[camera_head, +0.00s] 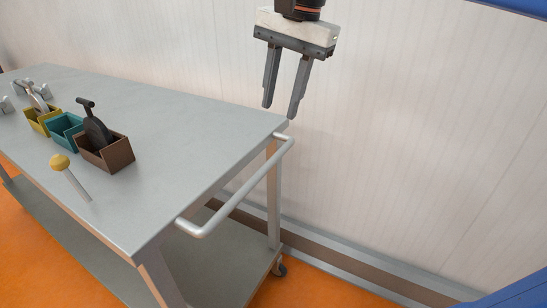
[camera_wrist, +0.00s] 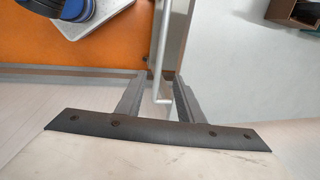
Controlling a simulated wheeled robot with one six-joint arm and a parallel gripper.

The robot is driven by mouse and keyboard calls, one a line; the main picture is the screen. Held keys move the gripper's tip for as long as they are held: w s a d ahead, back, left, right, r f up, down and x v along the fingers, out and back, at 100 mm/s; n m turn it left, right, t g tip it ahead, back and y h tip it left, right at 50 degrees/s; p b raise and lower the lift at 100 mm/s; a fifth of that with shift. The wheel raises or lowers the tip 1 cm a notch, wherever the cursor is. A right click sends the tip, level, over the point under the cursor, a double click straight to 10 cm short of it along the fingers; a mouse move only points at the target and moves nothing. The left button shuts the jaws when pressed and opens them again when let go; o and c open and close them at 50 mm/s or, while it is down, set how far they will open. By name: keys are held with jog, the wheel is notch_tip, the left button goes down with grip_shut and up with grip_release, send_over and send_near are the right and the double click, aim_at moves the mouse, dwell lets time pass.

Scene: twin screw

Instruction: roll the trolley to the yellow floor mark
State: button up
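The trolley is a grey metal table (camera_head: 150,130) with a lower shelf, standing along the wall. Its pale bar handle (camera_head: 240,185) sticks out from the near right end, with a caster (camera_head: 279,267) below. My gripper (camera_head: 280,111) is open and empty, pointing down above the far end of the handle. In the wrist view the handle (camera_wrist: 163,50) runs between the open fingers (camera_wrist: 159,76) in the picture; the head view shows the fingertips apart from it and higher. The yellow floor mark is in neither view.
On the trolley top are a brown box (camera_head: 119,155) holding a dark tool, a teal box (camera_head: 66,131), a yellow box (camera_head: 36,121) and a yellow-headed peg (camera_head: 71,177). A pale wall (camera_head: 420,130) with a skirting runs close behind. The floor (camera_head: 22,218) is orange.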

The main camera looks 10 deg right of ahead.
aim_at(267, 164)
jog(key=f, duration=0.5)
jog(key=w+a+f, duration=0.1)
jog(key=f, duration=0.4)
jog(key=a+f, duration=0.1)
jog(key=f, duration=0.4)
jog(key=shift+w+a, duration=0.2)
jog(key=shift+w, duration=0.2)
jog(key=shift+c, duration=0.3)
grip_shut()
